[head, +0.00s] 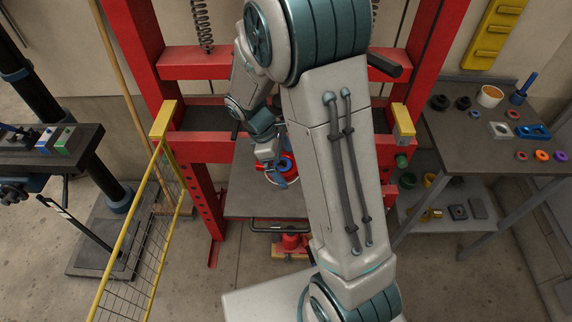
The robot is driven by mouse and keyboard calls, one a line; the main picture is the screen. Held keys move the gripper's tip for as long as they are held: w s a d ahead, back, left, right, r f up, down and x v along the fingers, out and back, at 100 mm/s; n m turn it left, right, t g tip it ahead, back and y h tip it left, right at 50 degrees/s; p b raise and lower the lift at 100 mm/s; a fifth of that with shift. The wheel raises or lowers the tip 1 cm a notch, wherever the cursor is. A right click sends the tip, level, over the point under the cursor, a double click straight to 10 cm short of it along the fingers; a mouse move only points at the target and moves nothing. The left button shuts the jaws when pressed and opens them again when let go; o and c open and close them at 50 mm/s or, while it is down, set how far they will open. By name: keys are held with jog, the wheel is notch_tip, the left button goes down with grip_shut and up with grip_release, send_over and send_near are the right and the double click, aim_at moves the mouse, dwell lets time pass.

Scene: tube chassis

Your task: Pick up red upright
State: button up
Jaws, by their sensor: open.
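My gripper (283,178) points down over the grey plate inside the red press frame, with my arm reaching in above it. It is small in the picture and partly hidden by my own arm, and its jaws are open. A small red part (289,160) shows right at the gripper, with blue and white beside it. I cannot tell whether this is the red upright, whether it stands or lies, or whether the fingers touch it. The red frame's left post (133,45) and right post (434,45) stand on either side.
A grey plate (238,200) lies low between the posts. A yellow mesh guard (150,235) stands left. A grey bench (470,140) with small parts, a white cup (490,96) and blue items is at right. A dark table (60,148) is at far left.

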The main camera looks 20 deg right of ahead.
jog(key=c, duration=1.4)
jog(key=shift+o, duration=0.2)
jog(key=shift+r, duration=0.1)
